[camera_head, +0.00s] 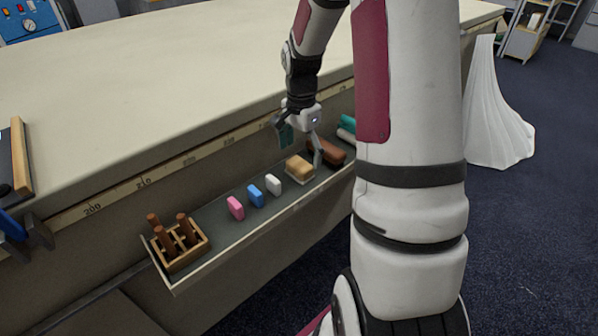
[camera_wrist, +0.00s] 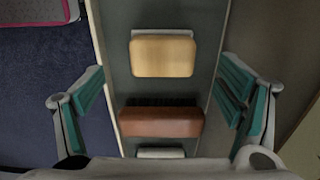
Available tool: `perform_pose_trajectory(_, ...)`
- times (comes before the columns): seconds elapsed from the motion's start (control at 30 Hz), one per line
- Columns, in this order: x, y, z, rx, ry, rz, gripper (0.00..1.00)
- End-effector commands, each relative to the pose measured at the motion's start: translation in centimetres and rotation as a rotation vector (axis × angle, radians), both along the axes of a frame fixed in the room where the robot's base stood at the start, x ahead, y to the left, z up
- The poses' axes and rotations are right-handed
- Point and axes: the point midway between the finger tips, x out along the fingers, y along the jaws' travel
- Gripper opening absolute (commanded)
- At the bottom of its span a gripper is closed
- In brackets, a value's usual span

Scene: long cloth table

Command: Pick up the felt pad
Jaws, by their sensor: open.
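A tan block with a pale layer under it, which looks like the felt pad (camera_head: 300,168), lies in the narrow tray along the table's side. It also shows in the wrist view (camera_wrist: 163,55), upper middle. My gripper (camera_head: 302,146) is open and empty above the tray, close over the tan block and the brown brush. In the wrist view its teal-lined fingers stand wide apart on either side of the tray. The brown brush (camera_head: 328,150) with dark bristles lies just beyond the pad and shows between the fingers (camera_wrist: 162,122).
The tray (camera_head: 215,222) has a raised outer rim. It also holds a white block (camera_head: 273,184), a blue block (camera_head: 255,195), a pink block (camera_head: 236,208) and a wooden rack (camera_head: 182,258) with upright brown pieces. White and teal rolls lie at the far end, partly hidden by my arm.

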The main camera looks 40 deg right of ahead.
Motion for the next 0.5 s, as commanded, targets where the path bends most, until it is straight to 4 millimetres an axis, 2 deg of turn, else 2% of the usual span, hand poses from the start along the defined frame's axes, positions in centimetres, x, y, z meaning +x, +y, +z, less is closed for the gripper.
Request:
perform_pose_trajectory(0.17,0.0,0.1,-1.0,0.001,0.001,0.001,0.86)
perform_pose_trajectory(0.5,0.2,0.2,-5.3,0.001,0.001,0.0,0.86)
